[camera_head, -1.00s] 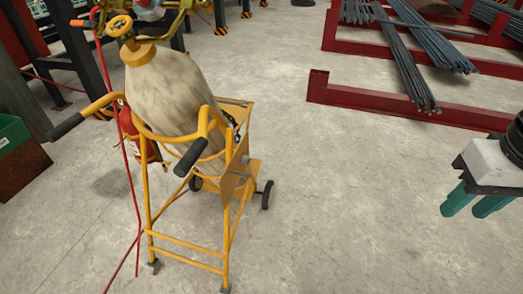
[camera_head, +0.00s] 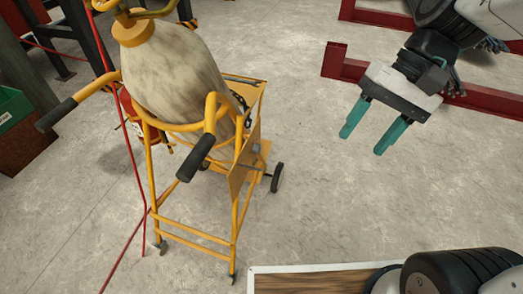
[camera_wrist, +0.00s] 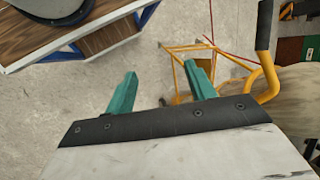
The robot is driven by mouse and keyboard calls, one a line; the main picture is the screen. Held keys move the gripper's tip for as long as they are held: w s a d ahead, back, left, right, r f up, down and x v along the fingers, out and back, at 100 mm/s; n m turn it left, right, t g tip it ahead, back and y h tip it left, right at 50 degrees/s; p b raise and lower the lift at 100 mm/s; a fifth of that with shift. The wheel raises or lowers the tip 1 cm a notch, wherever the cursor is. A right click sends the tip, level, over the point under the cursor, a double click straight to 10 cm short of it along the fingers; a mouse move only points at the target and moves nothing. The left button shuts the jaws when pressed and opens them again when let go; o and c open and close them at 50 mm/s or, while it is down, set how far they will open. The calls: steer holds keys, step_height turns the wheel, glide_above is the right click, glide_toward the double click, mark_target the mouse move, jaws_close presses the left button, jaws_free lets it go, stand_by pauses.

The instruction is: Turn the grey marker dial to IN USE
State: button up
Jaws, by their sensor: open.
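The grey marker dial cannot be made out in either view now. A large pale gas cylinder (camera_head: 180,75) stands in a yellow wheeled trolley (camera_head: 195,235) at the left of the head view. Its top is cut off by the upper edge of the picture. My gripper (camera_head: 365,135) hangs over the floor to the right of the trolley, apart from it. Its two green fingers are spread with nothing between them. In the wrist view my gripper (camera_wrist: 162,90) also shows empty, with the trolley (camera_wrist: 180,65) beyond it and part of the cylinder (camera_wrist: 295,105) at the right.
A red hose (camera_head: 131,175) runs down the trolley's near left side. The trolley's black-gripped handles (camera_head: 196,158) stick out towards me. A green box (camera_head: 14,110) stands at far left. Red steel beams (camera_head: 345,65) lie at the back. Bare floor separates gripper and trolley.

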mark_target(257, 149)
steer(key=w+a+f+m+y, duration=0.5)
steer(key=w+f, duration=0.3)
steer(key=w, duration=0.1)
steer(key=w+a+f+m+y, duration=0.45)
steer(key=w+f+y, duration=0.2)
steer(key=w, duration=0.35)
steer(key=w+f+m+t, duration=0.4)
steer(key=f+m+t, duration=0.1)
steer(key=f, duration=0.7)
steer(key=w+f+m+t, duration=0.35)
steer(key=f+m, duration=0.25)
steer(key=f, duration=0.5)
steer(key=x, duration=0.7)
steer(key=shift+s+a+r+y, duration=0.2)
steer(key=shift+a+y, duration=0.1)
steer(key=shift+y, duration=0.05)
steer(key=shift+n+t, duration=0.25)
steer(key=c, duration=1)
